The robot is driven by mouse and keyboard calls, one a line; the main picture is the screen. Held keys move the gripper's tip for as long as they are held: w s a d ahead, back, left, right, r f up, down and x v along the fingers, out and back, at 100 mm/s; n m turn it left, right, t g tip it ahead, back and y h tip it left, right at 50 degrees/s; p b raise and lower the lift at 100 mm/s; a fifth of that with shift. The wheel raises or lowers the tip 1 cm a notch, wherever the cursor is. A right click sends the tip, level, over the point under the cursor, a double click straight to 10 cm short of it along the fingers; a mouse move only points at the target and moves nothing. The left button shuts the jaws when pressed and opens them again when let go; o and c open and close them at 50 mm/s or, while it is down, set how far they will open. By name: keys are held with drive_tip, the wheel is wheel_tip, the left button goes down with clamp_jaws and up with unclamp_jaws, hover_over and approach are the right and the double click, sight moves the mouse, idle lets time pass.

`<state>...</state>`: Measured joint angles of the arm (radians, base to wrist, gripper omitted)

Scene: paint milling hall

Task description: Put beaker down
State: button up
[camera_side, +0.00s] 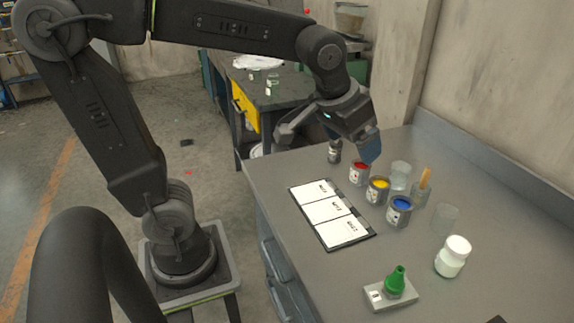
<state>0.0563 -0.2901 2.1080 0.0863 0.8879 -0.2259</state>
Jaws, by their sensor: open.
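My gripper (328,144) is open above the far end of the grey bench. Its left finger is dark and its right fingertip is blue. I see nothing held between the fingers. A clear beaker (400,176) stands upright on the bench to the right of the blue fingertip, apart from it. Another clear beaker (446,219) stands upright farther right and nearer. A clear vessel (420,193) holding an orange-handled tool stands between them. I cannot tell which of these is the task's beaker.
Red (359,174), yellow (377,190) and blue (399,211) paint cans stand in a row beside a board with white cards (330,212). A dark bottle (335,152) stands under the gripper.

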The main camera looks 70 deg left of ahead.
drive_tip(key=s+f+m, duration=0.1)
drive_tip(key=s+f, duration=0.2)
drive_tip(key=s, duration=0.9)
drive_tip(key=shift+a+t+h, duration=0.3)
drive_tip(key=shift+f, duration=0.1)
idle(0.3)
